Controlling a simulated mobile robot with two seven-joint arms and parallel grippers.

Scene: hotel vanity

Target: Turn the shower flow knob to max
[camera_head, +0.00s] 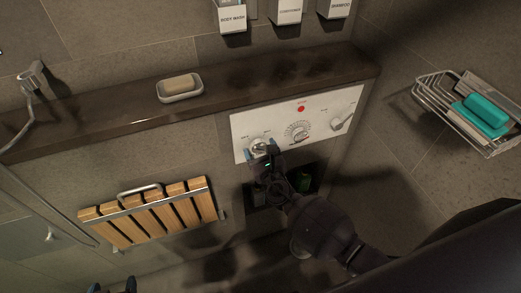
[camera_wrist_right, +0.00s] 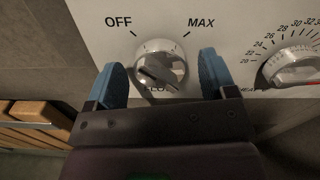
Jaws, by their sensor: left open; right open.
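The flow knob (camera_wrist_right: 161,64) is a round silver dial on the white control panel (camera_head: 243,127), between the printed words OFF and MAX. A dark slanted mark crosses its face; I cannot tell which end points to the setting. It also shows in the head view (camera_head: 258,145), partly covered by my right gripper (camera_head: 263,151). In the right wrist view my right gripper (camera_wrist_right: 162,82) is open, with one blue finger on each side of the knob and visible gaps between. My left gripper (camera_head: 112,287) is open and empty at the bottom left edge of the head view.
A temperature dial (camera_wrist_right: 292,66) sits right of the flow knob, and a lever (camera_head: 342,122) further right. Above is a dark ledge (camera_head: 120,115) with a soap dish (camera_head: 181,96). A slatted wooden seat (camera_head: 150,212) is left; a wire basket (camera_head: 440,98) hangs right.

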